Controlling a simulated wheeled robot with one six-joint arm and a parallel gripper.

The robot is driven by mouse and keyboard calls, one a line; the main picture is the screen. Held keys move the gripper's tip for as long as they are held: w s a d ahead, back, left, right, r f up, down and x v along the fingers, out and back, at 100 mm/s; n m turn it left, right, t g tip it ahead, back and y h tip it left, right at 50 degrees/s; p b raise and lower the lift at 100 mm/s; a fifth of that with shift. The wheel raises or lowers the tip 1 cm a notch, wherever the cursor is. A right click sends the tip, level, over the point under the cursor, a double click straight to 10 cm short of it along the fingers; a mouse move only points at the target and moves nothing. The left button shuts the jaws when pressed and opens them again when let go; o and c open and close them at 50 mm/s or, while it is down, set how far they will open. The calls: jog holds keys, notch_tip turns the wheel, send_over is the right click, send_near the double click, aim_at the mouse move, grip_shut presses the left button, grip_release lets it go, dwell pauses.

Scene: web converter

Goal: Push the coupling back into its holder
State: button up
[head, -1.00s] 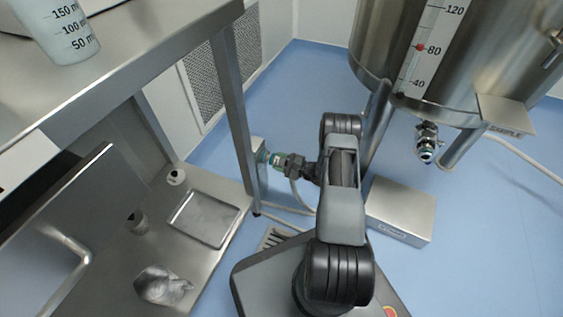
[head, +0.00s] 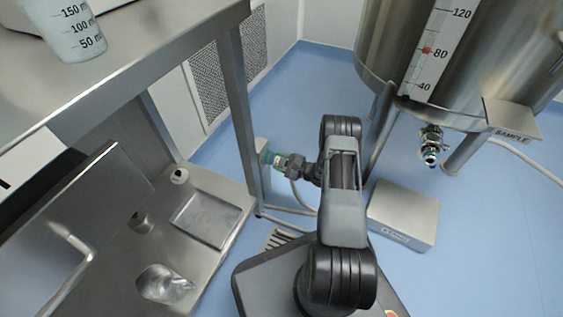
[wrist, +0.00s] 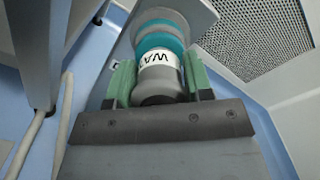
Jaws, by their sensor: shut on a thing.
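The coupling (wrist: 158,62) has a teal ring, a white band with partly hidden black letters and a dark grey lower body. My gripper (wrist: 158,85) is shut on it, with one green finger pad on each side. In the head view my gripper (head: 288,167) is beside the bench leg, and the teal part of the coupling (head: 269,158) shows just beyond it. The coupling's far end meets a grey bracket (wrist: 200,14), which appears to be its holder. I cannot tell how deep it sits.
A steel bench leg (head: 240,120) stands close left of my gripper. A hose (head: 298,195) hangs below it. A steel tank (head: 470,70) with a valve and a low steel box (head: 403,212) are to the right. Blue floor (head: 310,85) is clear behind.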

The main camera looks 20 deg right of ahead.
jog(key=shift+w+a, duration=0.15)
jog(key=shift+w, duration=0.05)
jog(key=o, duration=1.3)
jog(key=p+v, duration=0.4)
jog(key=v, duration=1)
jog(key=shift+r, duration=0.1)
